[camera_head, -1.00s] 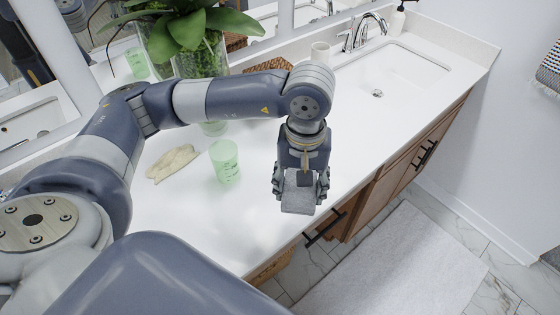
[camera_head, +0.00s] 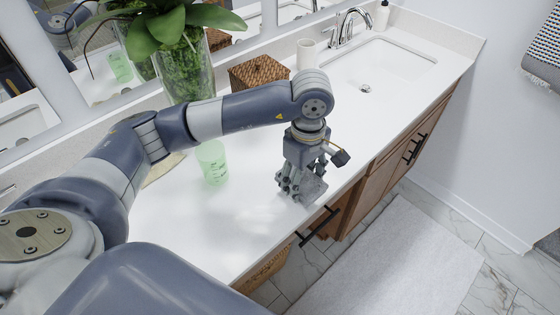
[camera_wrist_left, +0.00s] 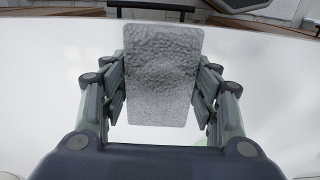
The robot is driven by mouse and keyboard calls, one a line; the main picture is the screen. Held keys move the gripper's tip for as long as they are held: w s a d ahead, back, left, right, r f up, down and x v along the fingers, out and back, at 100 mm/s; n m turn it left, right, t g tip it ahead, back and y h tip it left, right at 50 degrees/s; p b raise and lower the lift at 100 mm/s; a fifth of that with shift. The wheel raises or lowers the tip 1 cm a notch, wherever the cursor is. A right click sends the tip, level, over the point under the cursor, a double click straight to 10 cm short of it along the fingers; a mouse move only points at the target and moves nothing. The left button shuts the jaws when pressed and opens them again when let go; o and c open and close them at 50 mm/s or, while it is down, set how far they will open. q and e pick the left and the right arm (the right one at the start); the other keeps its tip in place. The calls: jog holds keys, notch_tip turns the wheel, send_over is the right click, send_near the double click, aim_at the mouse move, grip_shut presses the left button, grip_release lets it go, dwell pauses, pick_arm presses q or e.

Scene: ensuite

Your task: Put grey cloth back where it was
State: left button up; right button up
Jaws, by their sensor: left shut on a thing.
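The grey cloth (camera_head: 312,190) is a small flat rectangle with rounded corners and a rough surface. My left gripper (camera_head: 302,186) is shut on it, low over the front edge of the white counter. In the left wrist view the cloth (camera_wrist_left: 163,75) sits between the two fingers of the left gripper (camera_wrist_left: 161,88), over the white counter. Whether the cloth touches the counter is hard to tell. My right gripper is not in view.
A green cup (camera_head: 212,162) stands on the counter (camera_head: 232,222) left of the gripper. Behind are a plant in a glass vase (camera_head: 190,75), a woven box (camera_head: 259,73), a white cup (camera_head: 306,54) and the sink (camera_head: 385,65). A beige item (camera_head: 162,170) is partly hidden behind my arm.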

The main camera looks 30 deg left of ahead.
pick_arm(q)
jog(key=w+a+p, duration=0.1)
jog(key=a, duration=0.1)
jog(key=w+a, duration=0.2)
jog(key=a, duration=0.1)
jog(key=w+a+f+p, duration=0.1)
jog(key=a, duration=0.2)
jog(key=shift+w+a+p, duration=0.15)
jog(key=shift+w+p, duration=0.15)
notch_tip(320, 180, down, 2)
jog(key=shift+f+p, duration=0.25)
jog(key=shift+p, duration=0.55)
jog(key=shift+f, duration=0.45)
jog(key=shift+f+b, duration=0.2)
jog(key=shift+b, duration=0.1)
jog(key=o, duration=1)
jog(key=shift+r, duration=0.1)
